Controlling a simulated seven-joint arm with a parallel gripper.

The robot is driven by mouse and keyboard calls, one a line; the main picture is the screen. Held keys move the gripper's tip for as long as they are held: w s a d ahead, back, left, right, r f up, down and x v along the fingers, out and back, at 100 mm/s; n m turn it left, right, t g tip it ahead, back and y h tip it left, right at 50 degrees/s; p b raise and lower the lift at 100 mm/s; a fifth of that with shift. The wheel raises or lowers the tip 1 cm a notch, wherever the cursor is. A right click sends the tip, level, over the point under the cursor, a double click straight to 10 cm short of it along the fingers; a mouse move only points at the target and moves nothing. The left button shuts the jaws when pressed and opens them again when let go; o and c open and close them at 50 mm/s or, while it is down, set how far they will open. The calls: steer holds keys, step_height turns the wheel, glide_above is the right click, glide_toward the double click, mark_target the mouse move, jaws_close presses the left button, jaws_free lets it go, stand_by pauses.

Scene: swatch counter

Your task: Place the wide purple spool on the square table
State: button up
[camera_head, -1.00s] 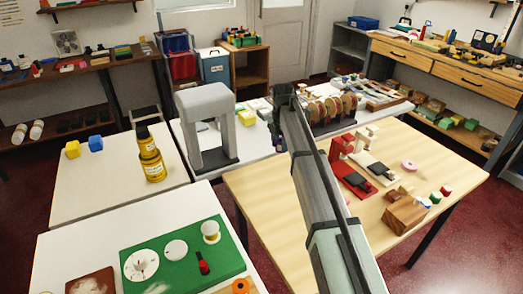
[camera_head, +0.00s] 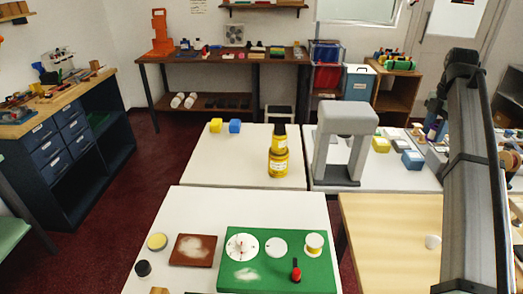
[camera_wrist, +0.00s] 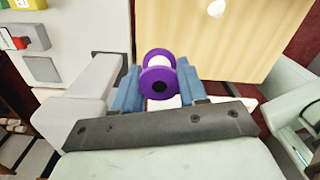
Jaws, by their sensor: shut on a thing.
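The purple spool (camera_wrist: 160,80) shows in the wrist view, with two round purple flanges and a pale core. My gripper (camera_wrist: 157,72) is shut on it, with a blue finger on each side. Beyond the spool I see the wooden tabletop (camera_wrist: 245,40) at the right and a grey-white surface at the left. In the head view my arm stands at the right, and its end is too small and crowded to make out clearly. Several tables show there: a white table (camera_head: 200,165) at back left, a front white table (camera_head: 185,210) and the wooden table (camera_head: 385,225). I cannot tell which is square.
A green board (camera_head: 310,270) with discs and a brown board (camera_head: 192,250) lie on the front table. The back-left table's middle is clear.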

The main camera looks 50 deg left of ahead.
steer(key=r, duration=0.4)
steer(key=a+r, duration=0.1)
steer(key=r, duration=0.1)
steer(key=shift+r, duration=0.25)
steer(key=shift+n, duration=0.6)
steer(key=s+a, duration=0.3)
steer(key=a, duration=0.6)
steer(key=s+a, duration=0.4)
steer(key=a, duration=0.5)
steer(key=s+a, duration=0.3)
steer(key=a, duration=0.6)
steer(key=shift+s+a, duration=0.15)
steer(key=shift+a, duration=0.05)
steer(key=s+a, duration=1.1)
steer(key=a, duration=0.4)
steer(key=n, duration=0.1)
glide_above(228, 177)
step_height(228, 177, down, 26)
steer(key=shift+f, duration=5.1)
steer(key=shift+f, duration=0.1)
steer(key=o, duration=1)
steer(key=shift+w, duration=0.1)
